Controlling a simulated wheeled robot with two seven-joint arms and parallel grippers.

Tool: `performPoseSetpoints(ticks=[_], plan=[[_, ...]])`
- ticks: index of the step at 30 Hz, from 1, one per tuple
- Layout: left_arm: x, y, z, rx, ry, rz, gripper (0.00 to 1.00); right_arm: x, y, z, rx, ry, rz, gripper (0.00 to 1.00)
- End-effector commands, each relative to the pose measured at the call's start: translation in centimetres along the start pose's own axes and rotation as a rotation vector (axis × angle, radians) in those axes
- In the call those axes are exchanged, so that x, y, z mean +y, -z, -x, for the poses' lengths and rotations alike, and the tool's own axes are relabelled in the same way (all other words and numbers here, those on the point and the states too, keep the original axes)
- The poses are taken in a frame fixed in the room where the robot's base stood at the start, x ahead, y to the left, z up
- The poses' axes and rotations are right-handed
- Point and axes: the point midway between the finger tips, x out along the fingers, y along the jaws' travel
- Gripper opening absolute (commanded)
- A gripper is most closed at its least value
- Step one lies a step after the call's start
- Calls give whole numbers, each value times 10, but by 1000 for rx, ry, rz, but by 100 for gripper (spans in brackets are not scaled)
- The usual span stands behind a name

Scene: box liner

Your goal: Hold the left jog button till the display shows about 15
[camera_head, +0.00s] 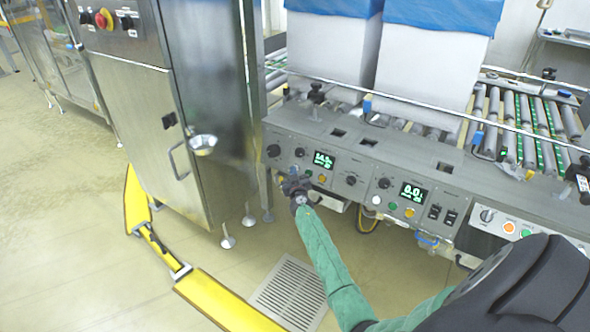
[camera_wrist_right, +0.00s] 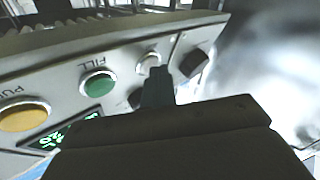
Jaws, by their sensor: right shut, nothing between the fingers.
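The control panel (camera_head: 345,160) carries a left display (camera_head: 323,160) with lit green digits, too blurred to read surely. My right gripper (camera_head: 297,185) is in front of the left button row. It is shut and empty. In the right wrist view its fingertips (camera_wrist_right: 158,72) are at a pale round button (camera_wrist_right: 148,60) and overlap its edge. I cannot tell whether they press it. In the head view the gripper hides this button. A green button (camera_wrist_right: 99,84) marked FILL and a yellow button (camera_wrist_right: 24,117) sit beside it. My left gripper is not in view.
A second display (camera_head: 413,192) on the right reads about 0.0, with its own buttons below. A steel cabinet (camera_head: 140,120) stands left of the panel. A yellow guard rail (camera_head: 215,300) curves along the floor. Lined boxes (camera_head: 430,70) stand on rollers behind.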

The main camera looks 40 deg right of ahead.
Motion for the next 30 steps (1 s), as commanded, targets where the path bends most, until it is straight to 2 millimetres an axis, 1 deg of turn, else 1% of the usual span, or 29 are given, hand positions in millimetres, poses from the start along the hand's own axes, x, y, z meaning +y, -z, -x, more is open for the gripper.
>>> performPoseSetpoints(ticks=[8,19,30], plan=[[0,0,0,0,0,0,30,0,0,1,0,-1,0,0],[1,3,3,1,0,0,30,-8,8,11,0,-1,-2,0],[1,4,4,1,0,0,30,-10,10,13,0,0,-1,0]])
